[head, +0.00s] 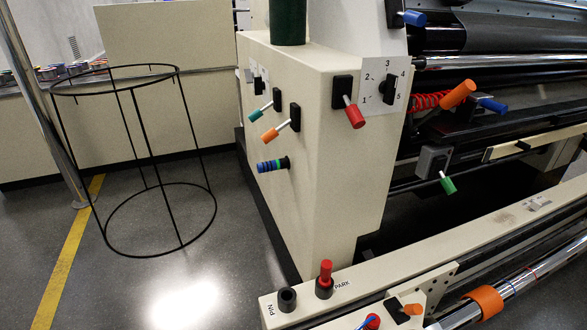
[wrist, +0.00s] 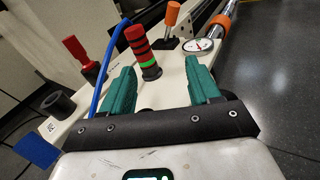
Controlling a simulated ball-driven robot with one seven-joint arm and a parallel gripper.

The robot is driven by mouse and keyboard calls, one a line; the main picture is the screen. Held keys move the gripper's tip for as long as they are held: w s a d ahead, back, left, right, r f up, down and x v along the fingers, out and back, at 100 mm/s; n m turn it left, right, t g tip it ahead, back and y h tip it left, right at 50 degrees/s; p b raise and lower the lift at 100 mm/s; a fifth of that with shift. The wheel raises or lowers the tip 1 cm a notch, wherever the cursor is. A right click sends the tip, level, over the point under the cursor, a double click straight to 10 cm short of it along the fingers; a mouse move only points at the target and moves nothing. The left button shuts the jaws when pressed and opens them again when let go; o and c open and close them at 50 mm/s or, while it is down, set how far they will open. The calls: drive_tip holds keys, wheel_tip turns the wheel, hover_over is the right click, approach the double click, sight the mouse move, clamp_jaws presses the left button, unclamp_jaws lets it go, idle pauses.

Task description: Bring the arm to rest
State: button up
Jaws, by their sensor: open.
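My gripper (wrist: 161,72) shows only in the wrist view. Its two green fingers are apart, with nothing held between them. A black and red ringed handle with a green band (wrist: 137,46) stands beyond the fingers, showing in the gap between them nearer the left finger. I cannot tell its exact distance from the fingers. My gripper is not visible in the head view.
A red pin (head: 326,270) stands in a socket marked PARK on the cream beam; a black socket (head: 287,299) marked PIN is beside it. A blue cable (wrist: 105,50) runs by the left finger. A gauge (wrist: 197,45) lies beyond. Floor at right is clear.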

drive_tip(key=s+d+m+g, duration=0.1)
drive_tip(key=d+m, duration=0.1)
drive_tip(key=d, duration=0.1)
drive_tip(key=s+d+m+g, duration=0.1)
drive_tip(key=d+m+g, duration=0.1)
drive_tip(key=m, duration=0.1)
drive_tip(key=s+d+m+g+h, duration=0.1)
drive_tip(key=d+m+g, duration=0.1)
drive_tip(key=d, duration=0.1)
drive_tip(key=shift+s+d+f+m, duration=0.1)
drive_tip(key=shift+d+f+m, duration=0.2)
drive_tip(key=s+d+f+m+g+y, duration=0.1)
drive_tip(key=s+d+m+g+y, duration=0.3)
drive_tip(key=s+m, duration=0.4)
drive_tip(key=s+d+f+m+g+y, duration=0.2)
drive_tip(key=s+m+g+y, duration=0.3)
drive_tip(key=m, duration=0.4)
wheel_tip(320, 180, up, 25)
drive_tip(key=s+a+m+t+y+p, duration=0.1)
drive_tip(key=s+a+m+y+p, duration=0.1)
drive_tip(key=p, duration=2.1)
drive_tip(key=shift+s+m+y, duration=0.15)
drive_tip(key=shift+m+y, duration=0.15)
drive_tip(key=shift+y, duration=0.1)
drive_tip(key=shift+c, duration=0.2)
